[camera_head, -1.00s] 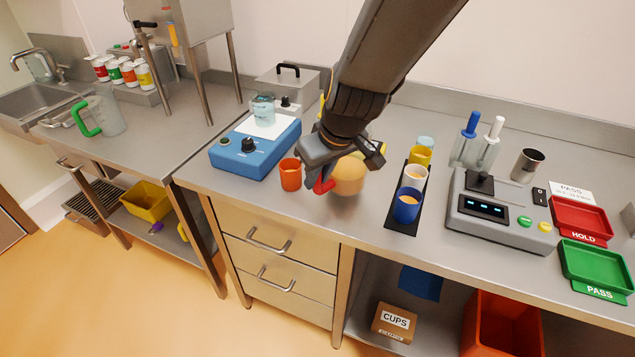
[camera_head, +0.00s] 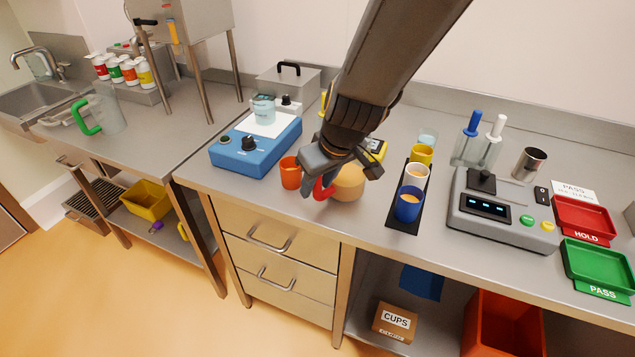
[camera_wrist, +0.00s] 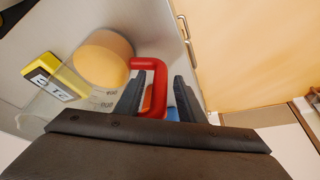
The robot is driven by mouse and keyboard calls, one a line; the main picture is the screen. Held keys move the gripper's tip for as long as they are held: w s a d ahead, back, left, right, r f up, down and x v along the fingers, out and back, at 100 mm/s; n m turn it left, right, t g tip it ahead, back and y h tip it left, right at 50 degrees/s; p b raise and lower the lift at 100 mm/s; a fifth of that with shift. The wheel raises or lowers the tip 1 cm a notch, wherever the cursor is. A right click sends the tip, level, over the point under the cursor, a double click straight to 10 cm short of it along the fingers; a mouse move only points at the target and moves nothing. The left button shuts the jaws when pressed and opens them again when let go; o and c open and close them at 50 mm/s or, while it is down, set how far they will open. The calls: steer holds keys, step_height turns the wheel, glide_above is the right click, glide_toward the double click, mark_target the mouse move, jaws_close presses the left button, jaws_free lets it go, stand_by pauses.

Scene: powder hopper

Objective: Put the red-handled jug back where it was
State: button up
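The red-handled jug is clear, with tan contents (camera_head: 348,183) showing through it. It stands on the steel bench in front of the blue mixer and left of the black cup strip. Its red handle (camera_head: 323,191) points toward the front left. My gripper (camera_head: 318,183) is low over the handle, and the arm hides the jug's upper part. In the wrist view the red handle (camera_wrist: 157,65) lies between my two fingers (camera_wrist: 158,92). The fingers are spread, with a gap between the handle and the right finger. The tan contents (camera_wrist: 103,58) show to the left.
An orange cup (camera_head: 290,173) stands close left of my gripper. A blue mixer (camera_head: 256,147) is behind it. A yellow display block (camera_head: 376,149) stands just behind the jug. The black strip (camera_head: 402,221) with several cups is to the right. The bench front edge is close.

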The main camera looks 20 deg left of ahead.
steer(key=shift+r, duration=0.2)
steer(key=v, duration=1.2)
steer(key=w+d+f+m+h, duration=0.1)
steer(key=d+f+m, duration=0.15)
steer(key=d, duration=0.65)
steer(key=w+d+f+m+h, duration=0.1)
steer(key=d+f+m, duration=0.15)
steer(key=d, duration=0.75)
steer(key=s+d+f+m+h, duration=0.1)
steer(key=s+d+f+m, duration=0.1)
steer(key=d, duration=0.5)
steer(key=s+d+f+m+g, duration=0.1)
steer(key=s+d+f+m, duration=0.1)
steer(key=d, duration=0.5)
steer(key=shift+s+d+m+h, duration=0.4)
steer(key=shift+s+m, duration=0.5)
steer(key=shift+s, duration=0.15)
